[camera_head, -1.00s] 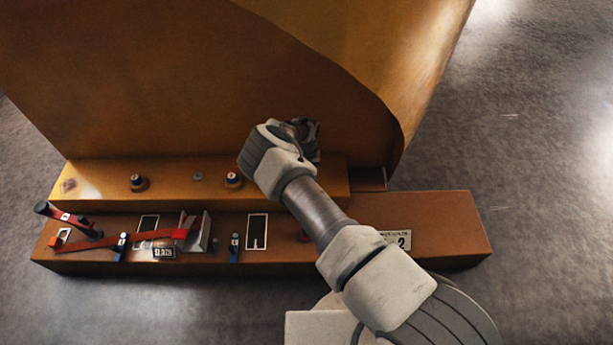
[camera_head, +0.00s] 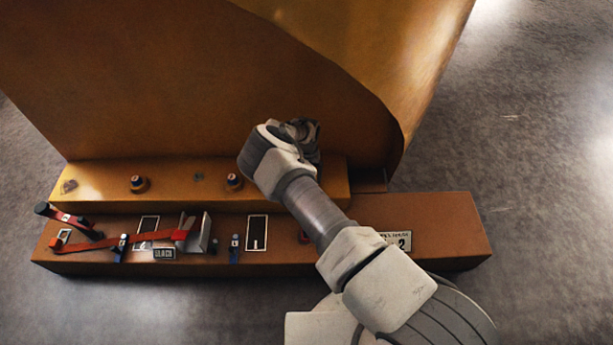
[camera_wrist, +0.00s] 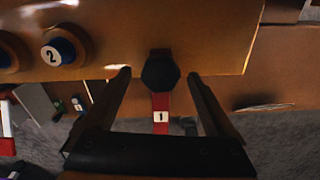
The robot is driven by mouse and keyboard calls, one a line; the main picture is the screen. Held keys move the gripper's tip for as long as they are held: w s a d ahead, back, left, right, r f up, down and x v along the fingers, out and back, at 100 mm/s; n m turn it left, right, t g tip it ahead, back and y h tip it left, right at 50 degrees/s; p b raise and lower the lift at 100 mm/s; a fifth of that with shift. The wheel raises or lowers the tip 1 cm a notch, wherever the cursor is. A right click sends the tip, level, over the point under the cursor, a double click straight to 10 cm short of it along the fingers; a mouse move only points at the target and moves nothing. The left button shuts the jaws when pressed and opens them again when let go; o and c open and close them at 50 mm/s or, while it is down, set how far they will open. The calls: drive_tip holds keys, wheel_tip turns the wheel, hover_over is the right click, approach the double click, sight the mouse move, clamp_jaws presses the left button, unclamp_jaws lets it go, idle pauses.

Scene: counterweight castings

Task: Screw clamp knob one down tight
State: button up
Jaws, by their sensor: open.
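In the wrist view a dark, many-sided knob (camera_wrist: 160,70) sits at the edge of the tan ledge, with a red strip (camera_wrist: 161,104) carrying a white "1" label running down from it. I take this to be clamp knob one. My gripper (camera_wrist: 158,75) is open, one finger on each side of the knob with gaps showing; I see no contact. How far the knob is screwed down cannot be told. In the head view my wrist covers this spot, and only a dark part of the gripper end shows beyond it.
A red strap with a handle (camera_head: 140,240) lies on the lower brown beam (camera_head: 450,225). A large tan casting (camera_head: 190,80) rises behind.

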wheel_tip(320, 180, up, 17)
drive_tip(key=p, duration=0.6)
drive_tip(key=shift+r+p, duration=0.2)
drive_tip(key=shift+p, duration=0.2)
drive_tip(key=shift+s, duration=0.1)
